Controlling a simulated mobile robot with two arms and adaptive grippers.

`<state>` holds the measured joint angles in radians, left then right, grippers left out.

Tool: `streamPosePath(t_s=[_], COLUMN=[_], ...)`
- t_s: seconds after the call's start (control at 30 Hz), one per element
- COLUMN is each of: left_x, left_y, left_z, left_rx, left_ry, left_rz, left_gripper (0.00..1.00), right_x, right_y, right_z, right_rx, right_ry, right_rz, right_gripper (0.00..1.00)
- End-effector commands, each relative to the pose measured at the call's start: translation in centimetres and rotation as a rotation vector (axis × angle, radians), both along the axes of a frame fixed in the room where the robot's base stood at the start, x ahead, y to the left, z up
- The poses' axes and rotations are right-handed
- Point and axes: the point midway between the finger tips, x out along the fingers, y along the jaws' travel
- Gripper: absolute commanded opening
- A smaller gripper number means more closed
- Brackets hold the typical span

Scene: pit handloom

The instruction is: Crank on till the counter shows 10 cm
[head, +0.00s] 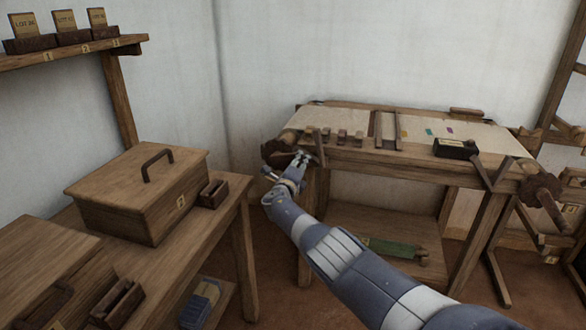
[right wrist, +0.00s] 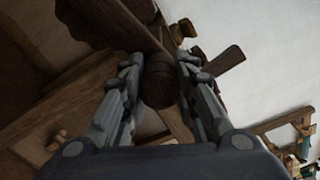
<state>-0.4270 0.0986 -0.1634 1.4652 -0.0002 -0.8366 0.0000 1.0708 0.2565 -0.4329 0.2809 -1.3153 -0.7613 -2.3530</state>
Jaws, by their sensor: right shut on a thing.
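My right gripper (head: 301,160) is at the left end of the loom, by a dark brown wooden crank or wheel (head: 277,151). In the right wrist view my right gripper (right wrist: 160,78) has its two fingers on either side of a round wooden handle (right wrist: 159,88) and is shut on it. A small dark box with a pale label (head: 456,148) sits on the loom's front right; it may be the counter, but its reading is too small to make out. My left gripper is not in view.
The loom (head: 390,161) carries pale cloth (head: 352,120) with small coloured marks. Another dark wheel (head: 545,196) is at its right end. A bench on the left holds a lidded wooden chest (head: 125,195). A shelf (head: 80,52) with labelled blocks hangs above.

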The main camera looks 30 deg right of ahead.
Motion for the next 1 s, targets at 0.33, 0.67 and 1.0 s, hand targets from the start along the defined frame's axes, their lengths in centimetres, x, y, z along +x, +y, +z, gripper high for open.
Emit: streamPosePath(t_s=[0.33, 0.67, 1.0], left_x=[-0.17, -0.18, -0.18], left_y=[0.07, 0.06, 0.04], left_z=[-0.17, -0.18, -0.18], left_rx=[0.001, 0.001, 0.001], left_ry=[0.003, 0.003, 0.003], left_rz=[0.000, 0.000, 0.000], left_gripper=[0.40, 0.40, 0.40], right_x=[-0.03, 0.00, 0.04], right_y=[-1.08, -1.07, -0.94], right_z=[0.41, 0.47, 0.38], right_rx=[-0.022, -0.021, -0.020], right_ry=[0.021, 0.019, 0.020], right_rz=[-0.003, -0.003, -0.001], right_gripper=[0.00, 0.00, 0.48])
